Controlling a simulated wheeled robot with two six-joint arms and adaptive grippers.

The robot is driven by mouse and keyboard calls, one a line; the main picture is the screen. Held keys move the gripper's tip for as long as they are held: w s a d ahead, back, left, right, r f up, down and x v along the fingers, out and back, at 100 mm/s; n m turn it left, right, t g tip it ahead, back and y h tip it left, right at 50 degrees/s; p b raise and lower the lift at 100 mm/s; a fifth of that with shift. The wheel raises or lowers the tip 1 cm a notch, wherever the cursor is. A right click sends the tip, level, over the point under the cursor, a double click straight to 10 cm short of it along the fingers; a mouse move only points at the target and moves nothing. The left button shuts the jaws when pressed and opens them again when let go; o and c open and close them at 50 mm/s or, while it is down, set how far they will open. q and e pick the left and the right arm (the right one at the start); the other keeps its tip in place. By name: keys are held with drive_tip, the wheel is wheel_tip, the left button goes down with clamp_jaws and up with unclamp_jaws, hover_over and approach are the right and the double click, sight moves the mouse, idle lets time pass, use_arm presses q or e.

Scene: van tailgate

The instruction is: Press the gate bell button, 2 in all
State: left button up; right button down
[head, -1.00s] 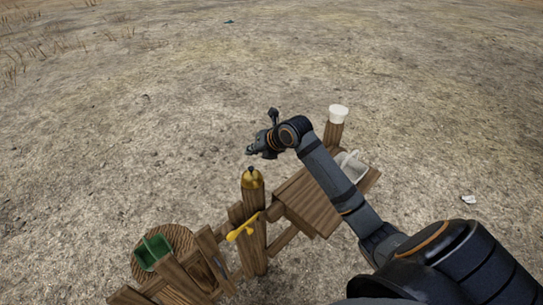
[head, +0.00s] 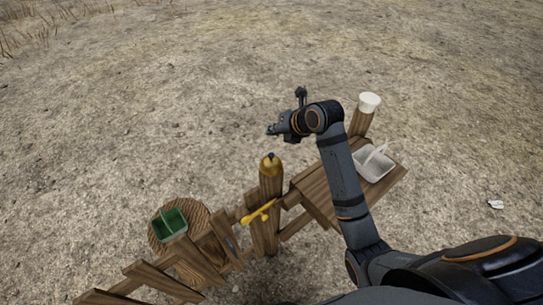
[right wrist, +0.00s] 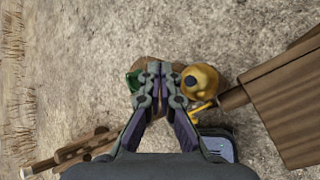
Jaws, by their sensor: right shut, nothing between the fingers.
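The gate bell is a golden dome (head: 270,165) with a small dark button (head: 270,156) on top, on a wooden gate post. The bell (right wrist: 202,84) and its dark button (right wrist: 191,81) also show in the right wrist view, just right of the fingertips. My right gripper (head: 271,130) is shut and empty. It shows above the bell in the head view, apart from the button. Its closed fingers (right wrist: 160,70) show in the right wrist view. My left gripper is in no view.
A yellow latch handle (head: 260,212) sits on the post below the bell. A green container (head: 170,225) stands on a round wooden top at left. A wooden table (head: 318,192) with a pale tray (head: 374,164) is at right, near a white-capped post (head: 369,103).

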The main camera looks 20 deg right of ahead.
drive_tip(key=b, duration=0.5)
hover_over(273, 156)
wheel_tip(273, 156, down, 6)
drive_tip(key=shift+s+f, duration=0.1)
drive_tip(key=shift+f, duration=0.65)
idle(0.4)
drive_tip(key=shift+f+b, duration=0.4)
drive_tip(key=shift+f+b, duration=0.35)
drive_tip(key=shift+f, duration=0.25)
idle(0.5)
drive_tip(key=shift+r, duration=0.1)
drive_tip(key=shift+r+p, duration=0.95)
